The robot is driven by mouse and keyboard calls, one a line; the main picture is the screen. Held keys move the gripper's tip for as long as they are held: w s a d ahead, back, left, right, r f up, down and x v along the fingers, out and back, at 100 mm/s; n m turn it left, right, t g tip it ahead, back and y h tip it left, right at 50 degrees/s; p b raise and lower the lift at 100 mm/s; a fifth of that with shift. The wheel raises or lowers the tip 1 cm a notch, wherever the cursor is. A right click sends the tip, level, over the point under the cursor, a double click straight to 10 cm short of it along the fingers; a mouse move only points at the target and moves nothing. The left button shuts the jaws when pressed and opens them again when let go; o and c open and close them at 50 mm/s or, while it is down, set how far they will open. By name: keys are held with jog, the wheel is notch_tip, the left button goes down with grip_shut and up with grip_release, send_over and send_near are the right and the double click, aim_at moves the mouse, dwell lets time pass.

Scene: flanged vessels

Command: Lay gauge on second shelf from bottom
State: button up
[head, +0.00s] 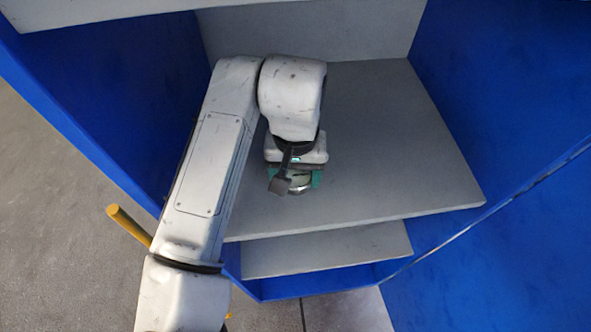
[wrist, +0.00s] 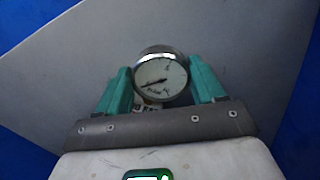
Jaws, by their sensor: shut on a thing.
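The gauge (wrist: 161,77) is round, with a white dial, a dark needle and a shiny metal rim. It sits between the teal fingers of my gripper (wrist: 162,88), which is shut on it. In the head view the gauge (head: 299,184) shows only in part beneath my gripper (head: 296,178). Both are over a wide grey shelf (head: 400,150) in a blue cabinet. One lower grey shelf (head: 330,250) shows beneath that one, so it looks like the second from the bottom. I cannot tell whether the gauge touches the shelf.
Another grey shelf (head: 320,22) is above, at the top of the head view. Blue cabinet walls (head: 500,70) stand on both sides. The wide shelf is bare to the right of my gripper. A yellow bar (head: 128,225) sticks up at the left, outside the cabinet.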

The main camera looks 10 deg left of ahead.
aim_at(295, 177)
jog(key=o, duration=1.2)
jog(key=shift+o, duration=0.2)
jog(key=shift+r+b, duration=0.6)
jog(key=shift+r, duration=3.25)
